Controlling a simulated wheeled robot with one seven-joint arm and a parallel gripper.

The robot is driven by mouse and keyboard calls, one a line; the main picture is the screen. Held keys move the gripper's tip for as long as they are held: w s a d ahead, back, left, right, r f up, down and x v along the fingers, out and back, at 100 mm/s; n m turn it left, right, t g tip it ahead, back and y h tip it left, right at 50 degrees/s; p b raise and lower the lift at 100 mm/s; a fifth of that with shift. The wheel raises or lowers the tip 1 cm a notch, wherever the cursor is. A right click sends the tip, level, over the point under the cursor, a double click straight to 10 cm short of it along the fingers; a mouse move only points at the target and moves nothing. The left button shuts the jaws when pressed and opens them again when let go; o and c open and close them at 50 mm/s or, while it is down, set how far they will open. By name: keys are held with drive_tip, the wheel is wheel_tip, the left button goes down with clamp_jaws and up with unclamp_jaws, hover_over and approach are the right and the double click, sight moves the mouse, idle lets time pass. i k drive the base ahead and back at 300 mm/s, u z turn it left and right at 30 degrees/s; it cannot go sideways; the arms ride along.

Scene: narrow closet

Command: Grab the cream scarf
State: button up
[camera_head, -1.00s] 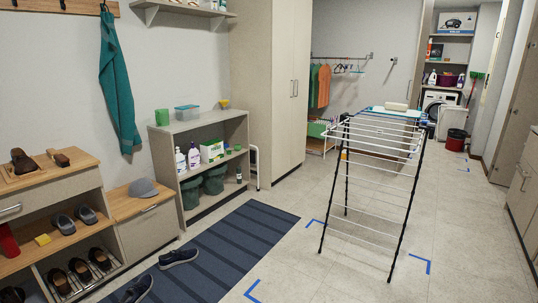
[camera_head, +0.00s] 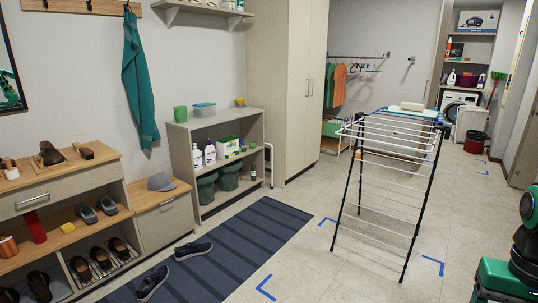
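A cream rolled or folded cloth (camera_head: 412,106), which looks like the cream scarf, lies at the far end of the top of a drying rack (camera_head: 392,178). It is small in the picture, so its folds are hard to tell. A blue and white cloth (camera_head: 402,115) lies beside it on the rack. My gripper is not in view; only green and black parts of my own body show at the right edge, well apart from the scarf.
The white rack with black legs stands on the tiled floor among blue tape corners (camera_head: 432,264). A striped dark mat (camera_head: 235,240) with shoes lies left of it. Low shelves (camera_head: 182,150) line the left wall. Floor right of the rack is clear.

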sight(410, 106)
drive_tip(key=z, duration=1.4)
drive_tip(key=i, duration=5.4)
drive_tip(key=u, duration=0.05)
